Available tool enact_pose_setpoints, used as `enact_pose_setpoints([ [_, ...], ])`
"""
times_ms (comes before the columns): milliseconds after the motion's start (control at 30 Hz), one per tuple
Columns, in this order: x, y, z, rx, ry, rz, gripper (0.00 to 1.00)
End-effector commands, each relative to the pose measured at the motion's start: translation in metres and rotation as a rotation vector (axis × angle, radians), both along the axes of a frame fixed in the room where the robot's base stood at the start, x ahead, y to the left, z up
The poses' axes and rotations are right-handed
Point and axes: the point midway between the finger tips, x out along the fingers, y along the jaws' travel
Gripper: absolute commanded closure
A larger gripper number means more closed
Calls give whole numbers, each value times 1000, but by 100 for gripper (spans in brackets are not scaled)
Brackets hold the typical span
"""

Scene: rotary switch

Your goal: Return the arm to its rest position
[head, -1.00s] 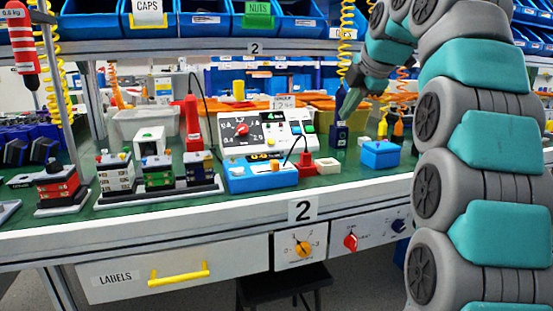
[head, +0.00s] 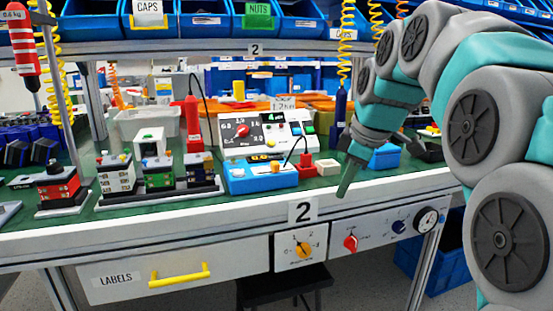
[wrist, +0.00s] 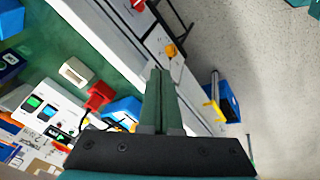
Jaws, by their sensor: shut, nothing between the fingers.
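My gripper (head: 346,178) is shut and empty. In the wrist view the shut green fingers (wrist: 158,100) stand over the bench edge. The rotary switch with a yellow knob (head: 303,249) is on the panel below the bench edge, apart from the gripper. Its yellow knob also shows in the wrist view (wrist: 171,50). A red knob (head: 351,242) sits to its right.
The green bench top (head: 250,200) holds a blue device (head: 262,177), a grey meter panel (head: 262,134) and several small block stacks at the left. A blue box (head: 385,156) stands behind the gripper. A drawer with a yellow handle (head: 179,275) is below left.

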Motion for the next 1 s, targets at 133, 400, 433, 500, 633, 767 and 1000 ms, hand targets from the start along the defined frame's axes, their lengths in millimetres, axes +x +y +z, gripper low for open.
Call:
enact_pose_setpoints([
  [133,-46,3,-42,33,116,-176,100],
  [400,-137,2,-119,52,305,-512,100],
  [433,-148,1,-128,50,325,-550,100],
  [500,-175,-1,-148,44,369,-640,100],
  [633,-225,-5,-185,27,438,-806,100],
  [767,-274,-9,-218,0,497,-957,100],
  [1000,-325,-15,-251,-33,545,-1124,100],
])
